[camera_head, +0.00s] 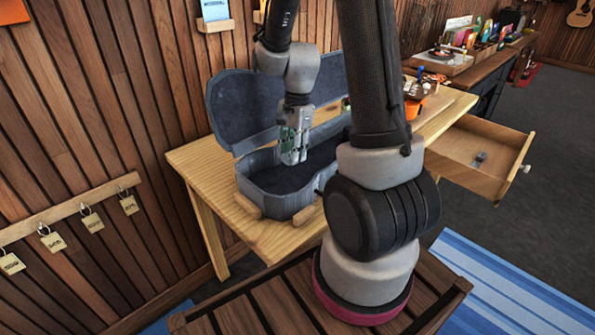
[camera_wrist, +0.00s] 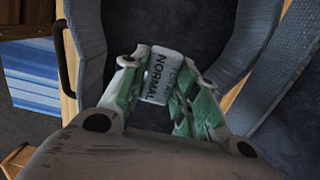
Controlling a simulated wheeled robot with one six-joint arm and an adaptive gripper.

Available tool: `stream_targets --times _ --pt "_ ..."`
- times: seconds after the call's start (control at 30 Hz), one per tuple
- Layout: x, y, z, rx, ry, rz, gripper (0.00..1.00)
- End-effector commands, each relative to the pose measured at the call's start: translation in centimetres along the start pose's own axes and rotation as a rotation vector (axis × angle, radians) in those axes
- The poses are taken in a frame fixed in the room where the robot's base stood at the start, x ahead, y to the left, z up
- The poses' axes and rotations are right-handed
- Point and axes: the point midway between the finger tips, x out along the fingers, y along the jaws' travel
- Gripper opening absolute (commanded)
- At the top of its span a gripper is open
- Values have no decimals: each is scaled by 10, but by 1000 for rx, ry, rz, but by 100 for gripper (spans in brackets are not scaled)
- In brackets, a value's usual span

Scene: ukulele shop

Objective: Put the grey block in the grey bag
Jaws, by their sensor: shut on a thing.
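The grey bag (camera_head: 262,187) is an open, dark-lined instrument case on the wooden table, its lid (camera_head: 243,108) raised toward the wall. My gripper (camera_head: 292,152) points down over the case's opening. In the wrist view my gripper (camera_wrist: 160,78) has green-and-white fingers shut on the grey block (camera_wrist: 158,72), a small pale piece with dark lettering that reads "NORMAL". The case's dark interior (camera_wrist: 190,25) lies beneath the block, and its grey walls (camera_wrist: 87,35) curve on both sides. In the head view the fingers mostly hide the block. Its exact height above the lining is unclear.
The table (camera_head: 200,158) has an open drawer (camera_head: 470,150) at the right with a small grey item (camera_head: 480,159) inside. An orange object (camera_head: 412,108) stands on the table behind my arm. A wood-slat wall (camera_head: 90,110) with hanging tags is at the left.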

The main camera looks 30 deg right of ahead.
Motion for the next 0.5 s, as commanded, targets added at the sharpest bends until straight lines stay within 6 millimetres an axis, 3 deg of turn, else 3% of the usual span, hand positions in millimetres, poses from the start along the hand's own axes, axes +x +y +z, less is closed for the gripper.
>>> stream_targets --times 0.4,0.5 --pt "59 0 -7 0 -1 2 8" --pt "66 0 -8 0 0 -1 8"
